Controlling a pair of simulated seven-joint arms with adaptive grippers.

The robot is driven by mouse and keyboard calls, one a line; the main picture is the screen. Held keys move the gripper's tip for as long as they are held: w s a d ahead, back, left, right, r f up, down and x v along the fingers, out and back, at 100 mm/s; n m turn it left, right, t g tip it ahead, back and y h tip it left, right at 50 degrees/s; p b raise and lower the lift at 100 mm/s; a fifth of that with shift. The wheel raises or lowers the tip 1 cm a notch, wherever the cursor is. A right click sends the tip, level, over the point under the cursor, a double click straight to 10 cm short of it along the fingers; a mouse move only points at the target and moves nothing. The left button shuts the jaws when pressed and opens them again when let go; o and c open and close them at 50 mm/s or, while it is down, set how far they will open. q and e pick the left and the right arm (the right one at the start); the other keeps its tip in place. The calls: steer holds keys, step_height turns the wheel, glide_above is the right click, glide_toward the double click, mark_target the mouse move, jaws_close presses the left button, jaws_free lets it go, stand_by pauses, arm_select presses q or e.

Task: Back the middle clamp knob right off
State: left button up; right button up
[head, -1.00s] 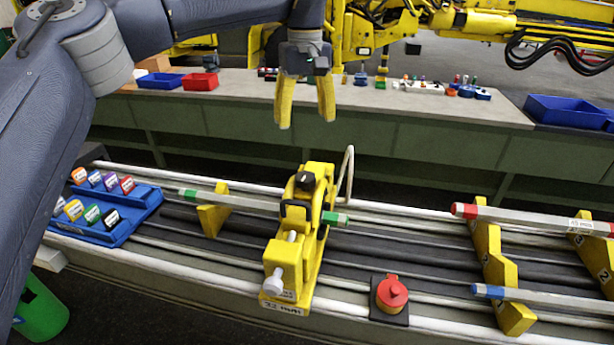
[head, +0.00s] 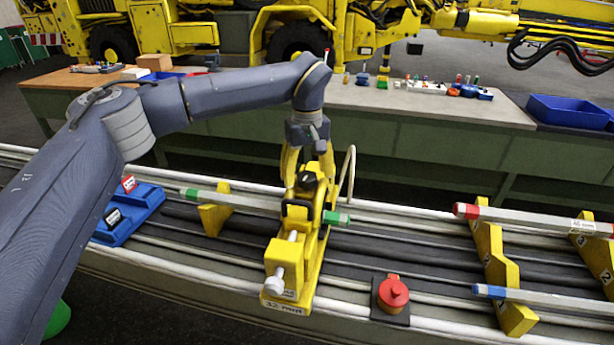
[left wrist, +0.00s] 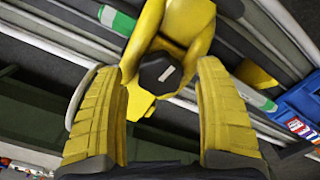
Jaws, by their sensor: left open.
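The black clamp knob (head: 307,181) sits on top of the yellow clamp (head: 311,232). In the left wrist view the knob (left wrist: 160,73) is a dark faceted cap with a white mark, just beyond and between my fingertips. My left gripper (left wrist: 160,90) is open, its two yellow fingers apart on either side of the knob, with no clear contact visible. In the head view the left gripper (head: 308,168) points down over the knob. A grey rod with green ends (head: 232,200) passes through the clamp. My right gripper is not in view.
A red button (head: 393,292) on a dark base stands right of the clamp. Yellow rests (head: 493,270) hold red-ended and blue-ended rods at the right. A blue tray (head: 145,204) of labelled pieces is at the left, partly behind my arm. A thin pale loop (head: 349,172) rises beside the clamp.

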arm_select(q)
steer(key=shift+f, duration=0.45)
steer(key=c, duration=1.3)
